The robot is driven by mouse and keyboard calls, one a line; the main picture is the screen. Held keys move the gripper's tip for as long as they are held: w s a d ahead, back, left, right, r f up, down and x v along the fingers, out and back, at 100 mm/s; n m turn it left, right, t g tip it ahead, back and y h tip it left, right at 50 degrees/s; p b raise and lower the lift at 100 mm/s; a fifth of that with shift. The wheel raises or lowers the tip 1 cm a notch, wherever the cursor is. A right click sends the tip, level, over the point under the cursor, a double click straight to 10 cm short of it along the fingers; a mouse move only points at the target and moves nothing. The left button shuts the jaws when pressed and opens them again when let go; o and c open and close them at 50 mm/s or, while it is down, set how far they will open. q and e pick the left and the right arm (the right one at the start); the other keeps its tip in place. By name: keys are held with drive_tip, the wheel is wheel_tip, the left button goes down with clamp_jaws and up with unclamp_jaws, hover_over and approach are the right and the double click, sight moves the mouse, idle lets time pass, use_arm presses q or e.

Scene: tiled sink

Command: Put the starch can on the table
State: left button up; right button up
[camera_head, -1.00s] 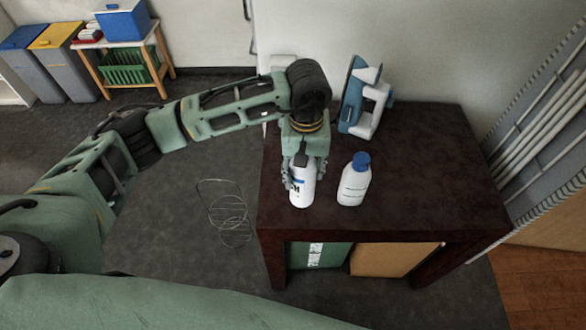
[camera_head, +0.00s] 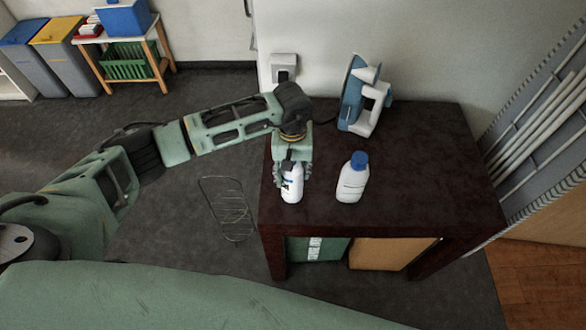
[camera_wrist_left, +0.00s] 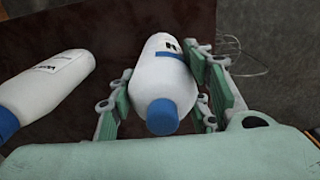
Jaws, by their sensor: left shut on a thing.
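My left gripper (camera_head: 292,178) is shut around a white can with dark lettering (camera_head: 291,190), which I take to be the starch can. The can is upright at the left end of the dark table (camera_head: 420,185); I cannot tell whether its base touches the top. In the left wrist view the can (camera_wrist_left: 165,80) shows a blue cap and sits between the green fingers (camera_wrist_left: 163,112). A white bottle with a blue cap (camera_head: 352,184) stands apart to its right, and also shows in the left wrist view (camera_wrist_left: 45,85). My right gripper is out of view.
A blue and white iron (camera_head: 362,98) stands at the table's back. The right half of the tabletop is clear. A green box (camera_head: 318,249) and a brown box (camera_head: 390,253) are below the table. A wire object (camera_head: 228,208) lies on the floor at left.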

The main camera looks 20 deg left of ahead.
use_arm(q)
drive_tip(key=shift+f, duration=0.15)
drive_tip(key=o, duration=1.6)
drive_tip(key=shift+c, duration=0.2)
wheel_tip(320, 180, up, 11)
drive_tip(key=b, duration=0.3)
drive_tip(key=shift+r, duration=0.7)
